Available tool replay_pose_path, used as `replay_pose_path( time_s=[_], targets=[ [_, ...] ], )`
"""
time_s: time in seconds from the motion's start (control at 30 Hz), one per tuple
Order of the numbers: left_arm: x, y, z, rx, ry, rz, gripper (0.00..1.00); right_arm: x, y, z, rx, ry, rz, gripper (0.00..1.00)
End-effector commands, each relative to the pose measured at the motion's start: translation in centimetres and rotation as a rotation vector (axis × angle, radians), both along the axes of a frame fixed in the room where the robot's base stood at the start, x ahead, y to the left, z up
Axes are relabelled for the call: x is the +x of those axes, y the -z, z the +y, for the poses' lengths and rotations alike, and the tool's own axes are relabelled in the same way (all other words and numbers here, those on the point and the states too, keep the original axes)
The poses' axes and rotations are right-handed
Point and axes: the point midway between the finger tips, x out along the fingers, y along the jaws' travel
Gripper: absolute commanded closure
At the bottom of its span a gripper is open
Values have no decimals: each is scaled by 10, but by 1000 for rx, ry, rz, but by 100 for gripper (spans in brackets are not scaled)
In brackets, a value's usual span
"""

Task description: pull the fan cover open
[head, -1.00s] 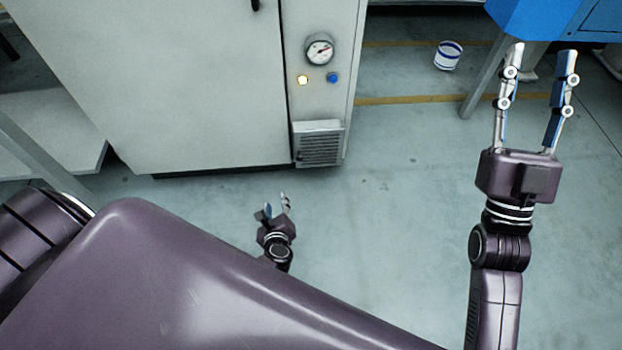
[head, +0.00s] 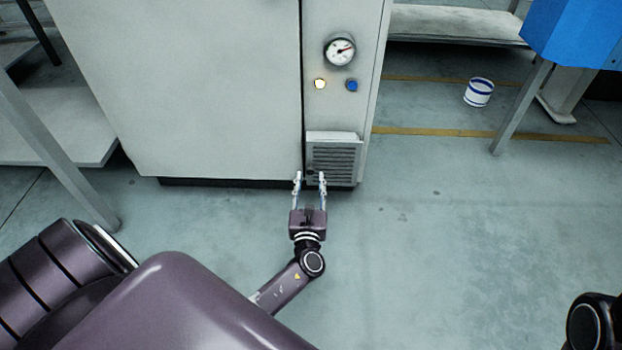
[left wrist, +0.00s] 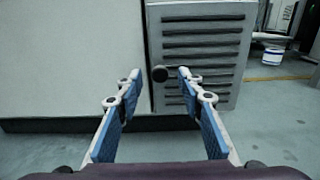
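The fan cover (head: 335,152) is a grey slatted panel low on the right part of the cabinet front. My left gripper (head: 310,181) is open and empty in front of the cover's lower left. In the left wrist view the knob appears between the fingertips of my left gripper (left wrist: 159,77), with a gap on each side. How far the fingertips are from it is unclear. My right gripper is out of view.
The cabinet (head: 200,90) carries a gauge (head: 339,50), a lit lamp (head: 320,84) and a blue button (head: 352,86) above the cover. A white and blue bucket (head: 479,92) stands behind at right. The floor (head: 450,230) in front is clear.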

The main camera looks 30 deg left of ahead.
Motion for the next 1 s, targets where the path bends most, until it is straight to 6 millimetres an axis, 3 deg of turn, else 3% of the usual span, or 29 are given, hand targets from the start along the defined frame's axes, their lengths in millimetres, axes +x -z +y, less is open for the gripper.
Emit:
replay_pose_path(
  time_s=[0.2, 0.53, 0.83, 1.0],
  targets=[
    [21, 2, 13, 0, 0, 0, 65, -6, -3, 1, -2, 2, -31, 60],
    [25, 0, 15, -1, 0, 2, 65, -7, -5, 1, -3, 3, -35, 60],
    [24, 1, 15, -2, 0, 1, 98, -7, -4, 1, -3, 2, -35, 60],
    [24, 1, 15, -2, 0, 1, 100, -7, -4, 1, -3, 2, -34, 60]
  ],
)
